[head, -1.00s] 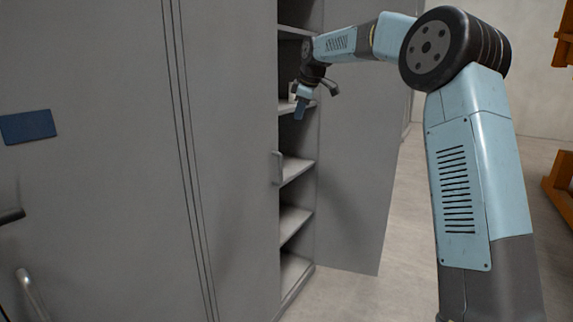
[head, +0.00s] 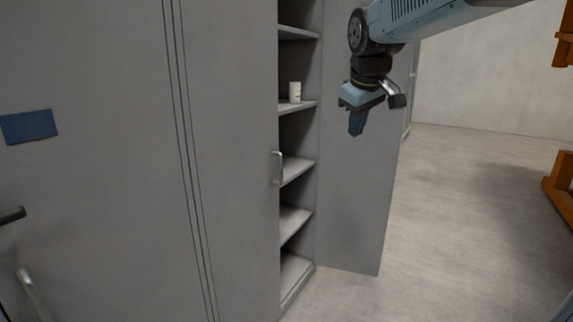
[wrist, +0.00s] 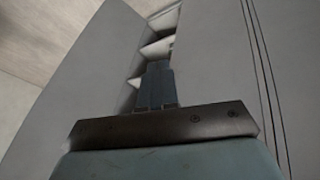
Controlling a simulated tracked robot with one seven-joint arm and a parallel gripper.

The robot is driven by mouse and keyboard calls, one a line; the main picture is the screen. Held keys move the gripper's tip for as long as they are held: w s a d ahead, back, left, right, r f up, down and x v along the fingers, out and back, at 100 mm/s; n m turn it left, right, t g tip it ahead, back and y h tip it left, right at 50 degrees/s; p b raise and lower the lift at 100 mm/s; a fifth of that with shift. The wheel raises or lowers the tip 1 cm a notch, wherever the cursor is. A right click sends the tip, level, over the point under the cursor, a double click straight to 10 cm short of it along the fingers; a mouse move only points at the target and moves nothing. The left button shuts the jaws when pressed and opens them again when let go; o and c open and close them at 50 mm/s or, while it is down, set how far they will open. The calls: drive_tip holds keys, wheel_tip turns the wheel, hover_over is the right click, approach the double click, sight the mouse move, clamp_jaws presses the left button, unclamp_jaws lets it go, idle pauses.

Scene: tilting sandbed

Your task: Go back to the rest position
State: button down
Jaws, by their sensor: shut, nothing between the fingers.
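My gripper (head: 356,122) hangs in the upper right of the head view, in front of the open cabinet door (head: 352,190) and to the right of the shelves. Its fingers point down and are shut with nothing between them. In the wrist view the fingers (wrist: 156,86) are together, with the open cabinet beyond them. My arm reaches in from the upper right of the head view.
A grey cabinet (head: 230,200) fills the left, with a handle (head: 278,167) at its edge. A small white container (head: 295,92) stands on an inner shelf. An orange frame (head: 562,185) stands far right. The floor (head: 460,230) between is clear.

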drive_tip(key=s+d+f+m, duration=0.3)
drive_tip(key=s+d+f, duration=0.1)
drive_tip(key=s, duration=0.7)
drive_tip(key=s+d+f+m, duration=0.3)
drive_tip(key=s+f, duration=0.4)
drive_tip(key=s, duration=0.4)
drive_tip(key=shift+d+f+m, duration=0.15)
drive_tip(key=shift+d+m, duration=0.25)
drive_tip(key=shift+m, duration=0.2)
